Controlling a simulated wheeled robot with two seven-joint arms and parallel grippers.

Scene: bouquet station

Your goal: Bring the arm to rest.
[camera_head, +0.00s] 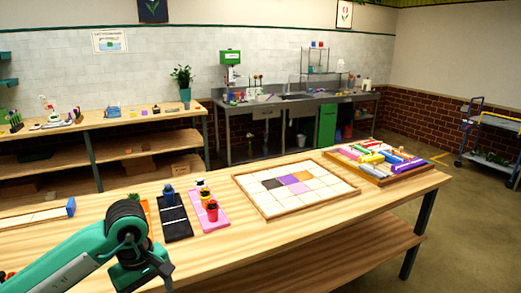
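My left arm (72,257) comes in from the lower left, teal with a dark joint (127,220). It bends down there over the table's near edge and leaves the picture at the bottom. No gripper fingers show on it. My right arm and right gripper are not in view.
A wooden table (300,235) bears a gridded tray (262,207) with coloured tiles, a tray of coloured pieces (376,180), and black (176,229) and pink (222,222) mats with small pots. A wheeled cart (490,130) stands far right. The table front is clear right of my arm.

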